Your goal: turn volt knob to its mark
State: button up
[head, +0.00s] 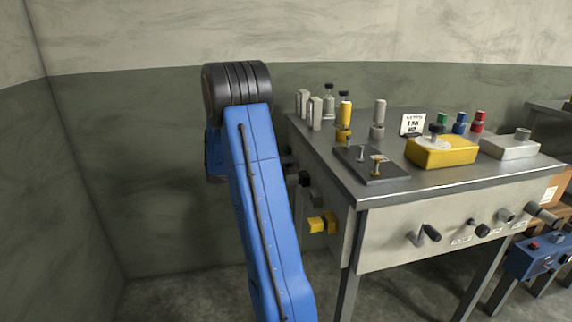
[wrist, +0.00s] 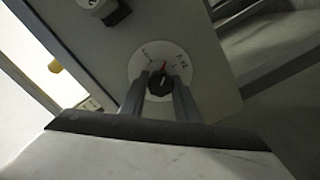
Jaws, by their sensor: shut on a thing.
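In the wrist view, a black round knob (wrist: 160,84) sits at the middle of a white round dial plate (wrist: 139,66) on a grey panel (wrist: 112,57). A short red mark (wrist: 164,66) shows just above the knob, and dark lettering on the plate is too small to read surely. My gripper (wrist: 160,82) is shut on the knob, one finger on each side. In the head view my blue arm hides my gripper and this knob.
Another black knob (wrist: 116,13) is at the wrist view's top. In the head view, a steel bench (head: 335,182) carries bottles, a yellow box (head: 440,152) and a dark block (head: 371,166). A yellow fitting (head: 322,223) and cranks (head: 424,235) stick out from its sides.

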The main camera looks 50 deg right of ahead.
jog(key=m, duration=0.7)
jog(key=shift+a+f, duration=0.1)
dwell(0.5)
jog(key=o, duration=1)
jog(key=shift+o, duration=0.2)
jog(key=v, duration=1.7)
jog(key=shift+w+a, duration=0.1)
jog(key=shift+a, duration=0.1)
